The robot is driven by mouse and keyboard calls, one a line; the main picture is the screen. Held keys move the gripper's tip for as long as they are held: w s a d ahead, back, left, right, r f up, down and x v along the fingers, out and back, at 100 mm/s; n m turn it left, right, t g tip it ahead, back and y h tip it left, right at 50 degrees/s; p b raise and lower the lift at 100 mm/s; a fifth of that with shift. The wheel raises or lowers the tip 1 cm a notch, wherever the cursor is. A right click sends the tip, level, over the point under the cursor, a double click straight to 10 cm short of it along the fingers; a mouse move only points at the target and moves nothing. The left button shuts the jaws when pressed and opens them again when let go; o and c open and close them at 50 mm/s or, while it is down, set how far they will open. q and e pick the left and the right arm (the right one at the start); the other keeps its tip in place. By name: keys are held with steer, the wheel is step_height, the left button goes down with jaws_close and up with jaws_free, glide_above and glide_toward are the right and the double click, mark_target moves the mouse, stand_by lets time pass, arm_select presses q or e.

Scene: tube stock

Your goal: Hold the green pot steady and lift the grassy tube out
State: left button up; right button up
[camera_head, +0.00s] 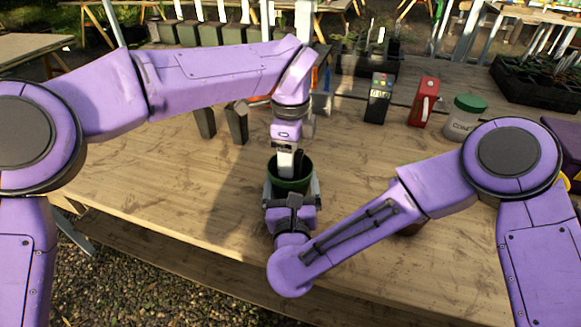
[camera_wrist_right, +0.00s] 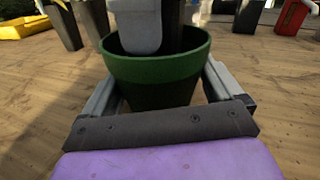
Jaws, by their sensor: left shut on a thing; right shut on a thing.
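The green pot (camera_head: 291,184) stands on the table in front of me, and it fills the middle of the right wrist view (camera_wrist_right: 155,80). My right gripper (camera_wrist_right: 160,88) is shut on the pot, with one grey finger on each side of its wall. My left gripper (camera_head: 290,164) points straight down into the pot's mouth and is shut on the tube. Only a dark upright piece, seemingly the grassy tube (camera_wrist_right: 172,22), shows beside the pale grey finger. Its grass cannot be made out, and its lower part is hidden inside the pot.
Two dark tubes (camera_head: 236,122) stand to the left of the pot. A device with a display (camera_head: 379,98), a red case (camera_head: 424,101) and a green-lidded jar (camera_head: 465,117) stand at the right. A black plant tray (camera_head: 541,84) is farther back. The left front tabletop is clear.

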arm_select(q)
step_height(320, 180, up, 10)
steer(key=shift+r, duration=0.1)
arm_select(e)
steer(key=o, duration=0.7)
